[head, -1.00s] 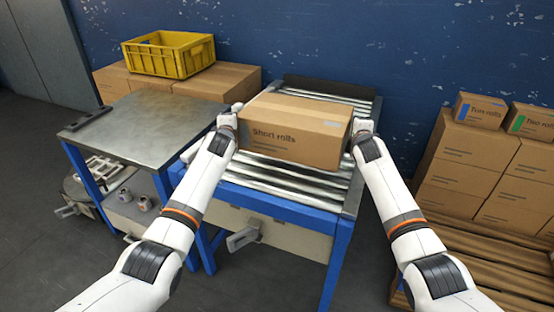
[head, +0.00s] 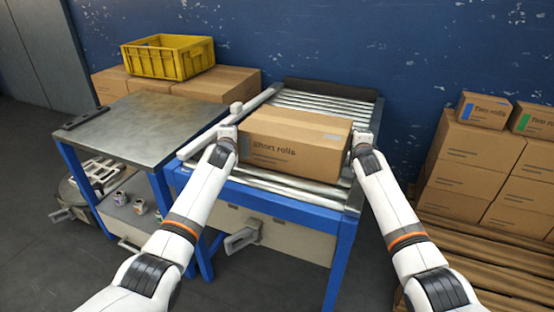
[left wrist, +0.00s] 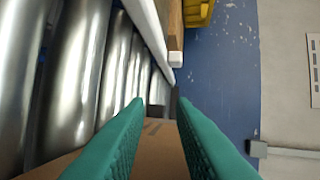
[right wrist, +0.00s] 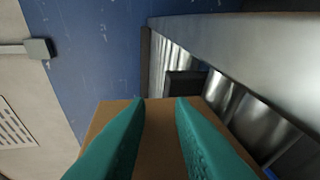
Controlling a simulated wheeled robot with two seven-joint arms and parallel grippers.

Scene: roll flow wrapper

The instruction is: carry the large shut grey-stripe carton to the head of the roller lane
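The large shut carton (head: 290,147), marked "Short rolls" with a grey stripe at its left end, is over the near end of the roller lane (head: 322,102). It looks level, low over or on the rollers; I cannot tell which. My left gripper (head: 228,133) is at its left side and my right gripper (head: 358,146) at its right side. In the left wrist view the green fingers (left wrist: 160,103) stand apart against the carton (left wrist: 160,150). In the right wrist view the fingers (right wrist: 160,102) are also apart, with cardboard (right wrist: 160,140) between and beyond them.
A metal-topped table (head: 145,128) stands left of the lane. A white rail (head: 215,135) runs along the lane's left edge. A yellow crate (head: 168,57) sits on cartons behind. Stacked cartons (head: 470,160) stand on a pallet (head: 480,250) at right. Rollers behind the carton are bare.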

